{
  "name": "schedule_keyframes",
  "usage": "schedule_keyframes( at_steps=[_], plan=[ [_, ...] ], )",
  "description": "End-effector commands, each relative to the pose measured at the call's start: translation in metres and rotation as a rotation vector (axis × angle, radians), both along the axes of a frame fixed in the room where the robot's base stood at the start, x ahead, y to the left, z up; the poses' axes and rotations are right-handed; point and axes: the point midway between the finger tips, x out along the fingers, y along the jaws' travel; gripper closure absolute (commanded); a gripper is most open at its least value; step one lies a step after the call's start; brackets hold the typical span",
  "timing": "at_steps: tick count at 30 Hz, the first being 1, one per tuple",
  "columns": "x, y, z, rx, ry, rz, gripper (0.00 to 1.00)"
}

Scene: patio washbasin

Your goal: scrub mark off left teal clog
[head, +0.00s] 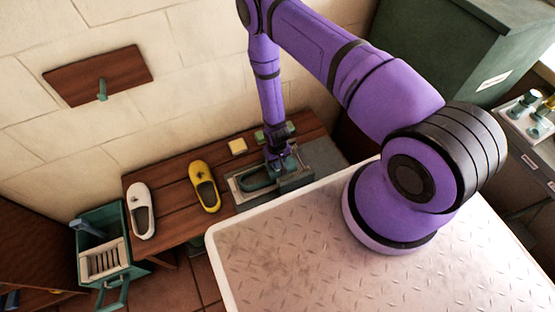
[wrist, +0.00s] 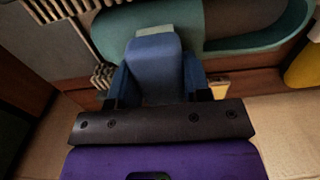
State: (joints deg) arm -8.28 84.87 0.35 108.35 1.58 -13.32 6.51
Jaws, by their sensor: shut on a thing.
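A teal clog (head: 257,180) lies in a grey-rimmed tray (head: 236,193) at the right part of the wooden bench. In the wrist view the teal clog (wrist: 260,38) spans the top right, with its dark opening showing. My gripper (head: 279,158) is low over the right side of the tray, beside the clog. In the wrist view my gripper (wrist: 158,88) is shut on a blue tool (wrist: 153,58) with a pale green end, close to the clog. I cannot tell whether it touches. The tool's working end and any mark on the clog are hidden.
A yellow clog (head: 205,186) and a white clog (head: 141,211) stand on the bench (head: 171,190), left of the tray. A yellow block (head: 237,146) lies behind the tray. A green crate (head: 90,225) is at the bench's left end. A wall board (head: 70,84) hangs above.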

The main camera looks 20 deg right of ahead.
Motion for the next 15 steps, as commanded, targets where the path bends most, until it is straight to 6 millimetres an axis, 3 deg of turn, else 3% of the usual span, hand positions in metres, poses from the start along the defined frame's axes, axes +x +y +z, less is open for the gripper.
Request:
schedule_keyframes(
  at_steps=[15],
  plan=[
    [-0.001,0.022,-0.002,0.001,0.001,-0.001,0.75]
  ],
)
